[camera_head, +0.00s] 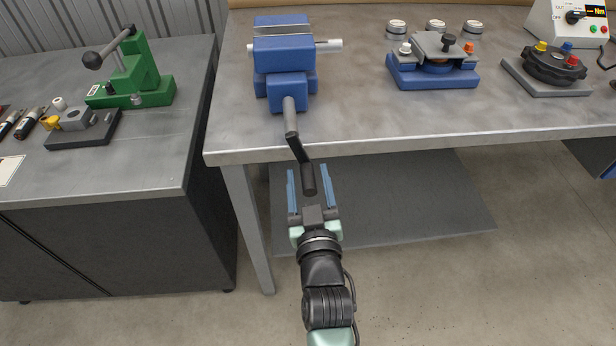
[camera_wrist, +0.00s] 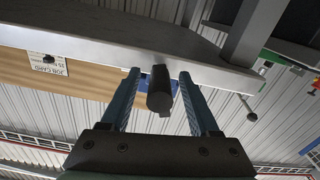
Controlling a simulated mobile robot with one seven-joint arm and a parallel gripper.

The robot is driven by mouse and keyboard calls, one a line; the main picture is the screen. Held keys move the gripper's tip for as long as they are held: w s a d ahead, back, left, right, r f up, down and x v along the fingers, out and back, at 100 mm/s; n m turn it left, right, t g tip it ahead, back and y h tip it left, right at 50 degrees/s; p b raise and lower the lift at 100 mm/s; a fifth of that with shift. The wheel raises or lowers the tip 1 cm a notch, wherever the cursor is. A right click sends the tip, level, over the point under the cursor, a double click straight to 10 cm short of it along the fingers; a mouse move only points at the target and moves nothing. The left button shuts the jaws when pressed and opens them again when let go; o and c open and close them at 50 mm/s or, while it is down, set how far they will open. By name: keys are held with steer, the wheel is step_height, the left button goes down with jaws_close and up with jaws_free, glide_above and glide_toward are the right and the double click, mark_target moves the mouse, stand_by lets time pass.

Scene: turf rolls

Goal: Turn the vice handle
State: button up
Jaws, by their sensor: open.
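The blue vice (camera_head: 285,62) stands on the metal workbench near its front left corner. Its grey screw points forward past the bench edge, and a black crank handle (camera_head: 296,148) slants down from it to a thick round grip (camera_head: 309,180). My gripper (camera_head: 309,176) is open in front of the bench edge, with one blue finger on each side of the grip. In the wrist view the dark end of the grip (camera_wrist: 160,90) shows between the two fingertips (camera_wrist: 159,76), with a gap visible on the left and right.
The workbench (camera_head: 350,130) front edge lies just beyond my gripper, with a lower shelf (camera_head: 400,200) beneath. Other blue and grey fixtures (camera_head: 433,65) stand to the right. A green lever press (camera_head: 135,75) stands on the left cabinet. The floor in front is clear.

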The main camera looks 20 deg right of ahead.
steer(key=shift+w+d, duration=0.1)
steer(key=shift+w, duration=0.2)
steer(key=shift+c, duration=0.4)
jaws_close()
stand_by(0.9)
